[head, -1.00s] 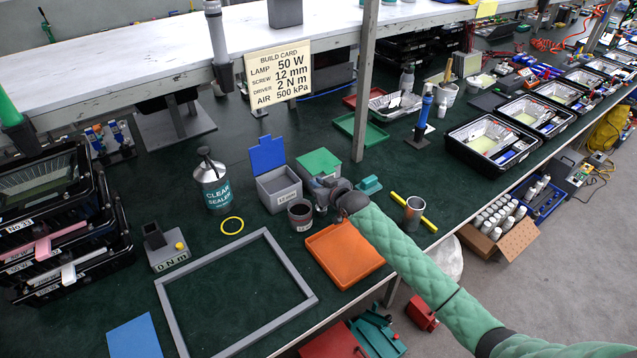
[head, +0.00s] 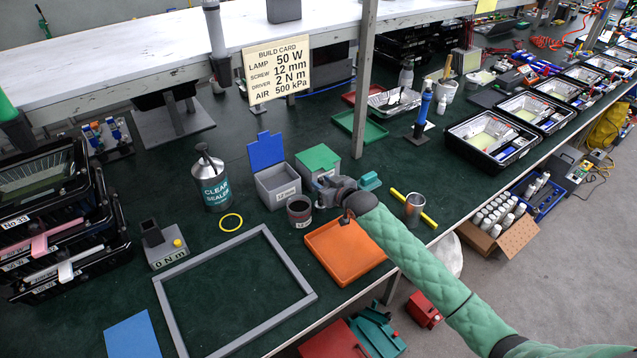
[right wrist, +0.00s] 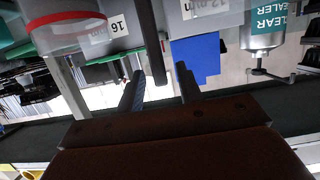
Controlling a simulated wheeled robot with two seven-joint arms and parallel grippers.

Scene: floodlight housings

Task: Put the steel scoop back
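No steel scoop can be made out for certain. My right gripper (head: 325,187) is over the bench, between the dark cup (head: 299,210) and the green-lidded bin (head: 318,162), above the far edge of the orange tray (head: 345,252). In the right wrist view its two fingers (right wrist: 160,68) stand apart. A thin dark rod (right wrist: 155,40) shows between them, clear of both; I cannot tell whether it is the scoop's handle. A steel cup (head: 413,208) stands by a yellow strip to the right. My left gripper is not in view.
The blue-lidded bin (head: 278,187) stands open behind the dark cup. A teal block (head: 370,181) is close to the right of my gripper.

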